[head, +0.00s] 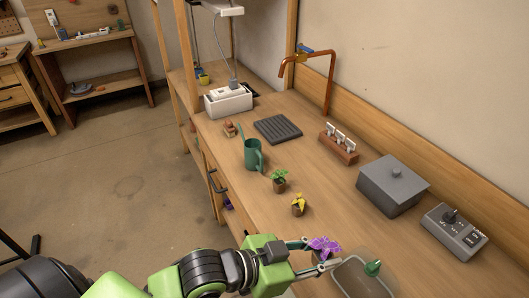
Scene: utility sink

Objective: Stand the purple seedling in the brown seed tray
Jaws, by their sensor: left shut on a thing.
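The purple seedling (324,245) is at the bottom centre of the head view, with bright purple leaves. My left gripper (314,255) is shut on it, just beside the sink basin; the gripper hides much of its lower part. A brown block-like tray (338,149) with several white upright pieces stands farther back against the wall side of the bench; it looks like the brown seed tray. The held seedling is well apart from it, nearer to me. My right gripper is not in view.
A green seedling (279,180) and a yellow one (298,203) stand left of the tray, with a green watering can (253,155) behind. A dark ribbed mat (278,130), a grey lidded box (393,185), a control box (454,232) and a copper tap (331,85) are around.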

